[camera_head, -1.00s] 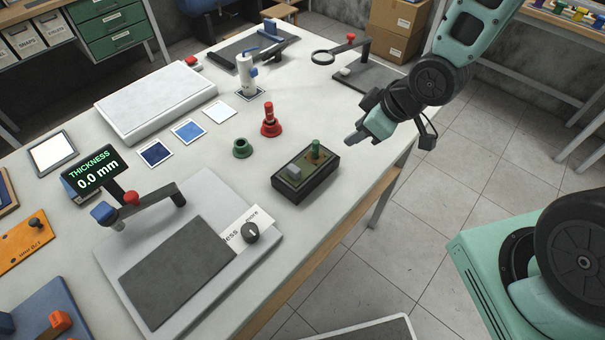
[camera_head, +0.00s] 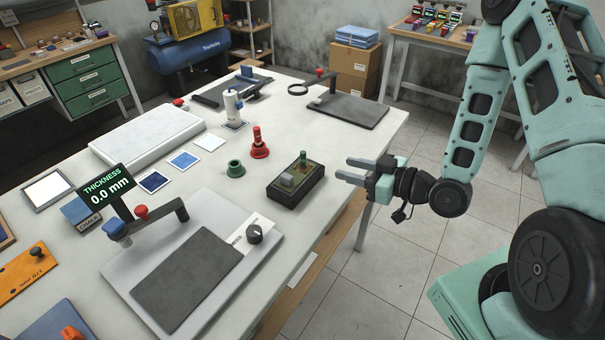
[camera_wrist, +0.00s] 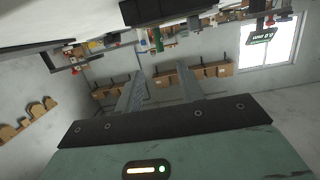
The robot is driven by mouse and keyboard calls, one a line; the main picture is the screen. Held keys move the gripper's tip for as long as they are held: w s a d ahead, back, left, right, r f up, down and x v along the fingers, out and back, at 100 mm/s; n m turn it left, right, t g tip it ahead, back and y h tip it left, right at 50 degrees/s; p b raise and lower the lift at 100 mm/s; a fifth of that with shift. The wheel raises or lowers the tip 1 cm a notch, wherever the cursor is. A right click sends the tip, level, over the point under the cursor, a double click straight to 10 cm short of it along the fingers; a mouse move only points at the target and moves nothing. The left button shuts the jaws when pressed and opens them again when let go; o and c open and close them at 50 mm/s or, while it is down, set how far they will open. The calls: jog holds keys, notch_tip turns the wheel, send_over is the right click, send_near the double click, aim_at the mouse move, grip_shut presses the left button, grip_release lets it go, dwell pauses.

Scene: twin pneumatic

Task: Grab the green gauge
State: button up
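The green gauge (camera_head: 303,159) is a small green cylinder standing upright at the back of a dark box-shaped holder (camera_head: 290,194) on the white table. A grey block (camera_head: 286,180) sits in the same holder, in front of the gauge. My gripper (camera_head: 344,170) is to the right of the holder, out past the table's right edge, its fingers pointing left toward the gauge. The fingers are apart with nothing between them, and they also show spread in the wrist view (camera_wrist: 160,90). A gap separates them from the gauge.
A red stepped piece (camera_head: 259,148) and a green ring (camera_head: 236,169) stand left of the holder. A thickness stand (camera_head: 180,215) with a display (camera_head: 107,191) is at front left. A magnifier stand (camera_head: 345,110) is at the back right. Tiled floor (camera_head: 375,275) is open right of the table.

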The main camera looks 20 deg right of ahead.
aim_at(303, 152)
jog(key=b+x, duration=0.2)
jog(key=x, duration=0.2)
jog(key=shift+f+b, duration=0.3)
jog(key=shift+b, duration=0.1)
jog(key=w+b, duration=0.1)
jog(key=b, duration=0.2)
jog(key=shift+a, duration=0.2)
jog(key=b, duration=0.2)
jog(key=a+b, duration=0.1)
jog(key=b, duration=0.1)
jog(key=shift+w+f+b, duration=0.15)
jog(key=shift+w+b, duration=0.15)
jog(key=shift+b, duration=0.05)
jog(key=shift+b+x, duration=0.35)
jog(key=shift+x, duration=0.6)
jog(key=shift+w+a+r, duration=0.2)
jog(key=shift+w, duration=0.2)
jog(key=p+x, duration=0.1)
jog(key=x, duration=0.4)
jog(key=shift+r, duration=0.15)
grip_shut()
